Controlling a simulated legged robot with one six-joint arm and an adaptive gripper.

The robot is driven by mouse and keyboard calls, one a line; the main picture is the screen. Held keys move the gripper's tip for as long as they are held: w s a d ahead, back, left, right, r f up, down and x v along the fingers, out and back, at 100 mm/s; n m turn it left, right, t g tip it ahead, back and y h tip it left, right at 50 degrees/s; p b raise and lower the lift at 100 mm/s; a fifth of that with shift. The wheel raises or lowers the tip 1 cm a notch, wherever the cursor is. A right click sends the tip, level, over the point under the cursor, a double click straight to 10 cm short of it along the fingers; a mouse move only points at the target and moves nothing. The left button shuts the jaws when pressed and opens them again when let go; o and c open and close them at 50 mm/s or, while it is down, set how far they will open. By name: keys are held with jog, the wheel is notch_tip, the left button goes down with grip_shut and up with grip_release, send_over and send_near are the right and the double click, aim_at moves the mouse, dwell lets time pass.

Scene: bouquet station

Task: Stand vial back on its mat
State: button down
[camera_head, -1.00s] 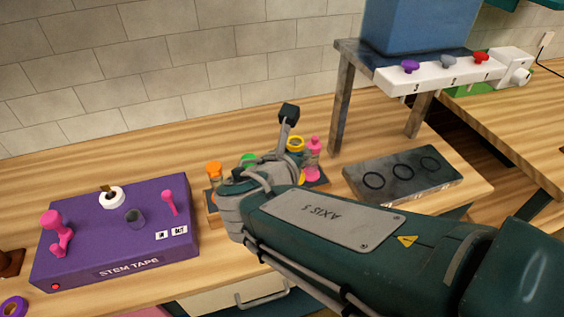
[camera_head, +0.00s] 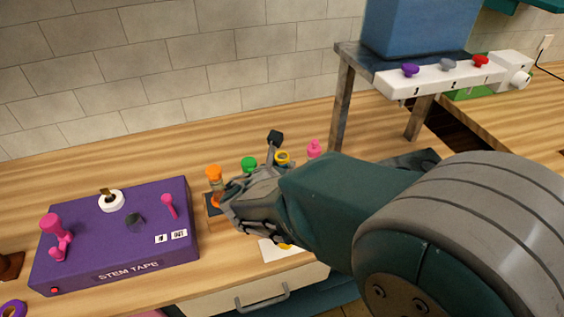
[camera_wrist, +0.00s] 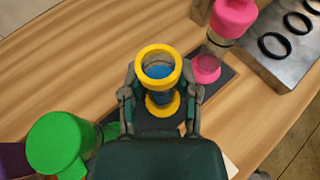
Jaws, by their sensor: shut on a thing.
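The yellow-rimmed vial (camera_wrist: 158,52) with blue inside is upright between the fingers of my gripper (camera_wrist: 161,80) in the wrist view. The gripper is shut on it. Its yellow foot shows below the rim, over the dark mat strip (camera_wrist: 224,76); I cannot tell whether the foot touches the mat. In the head view the yellow rim (camera_head: 282,157) shows behind my gripper (camera_head: 268,165), and the arm hides the vial's lower part. The pink vial (camera_wrist: 207,66) stands to the right, the green-topped vial (camera_wrist: 57,145) to the left.
An orange-topped vial (camera_head: 214,174) stands at the left end of the row. The purple stem tape box (camera_head: 95,240) is further left. A metal stand (camera_head: 343,100) with a knobbed white panel (camera_head: 440,76) is at the back right. A ringed grey plate (camera_wrist: 286,65) lies beyond the pink vial.

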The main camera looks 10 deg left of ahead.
jog(key=shift+c, duration=1.7)
grip_release()
jog(key=shift+f, duration=0.1)
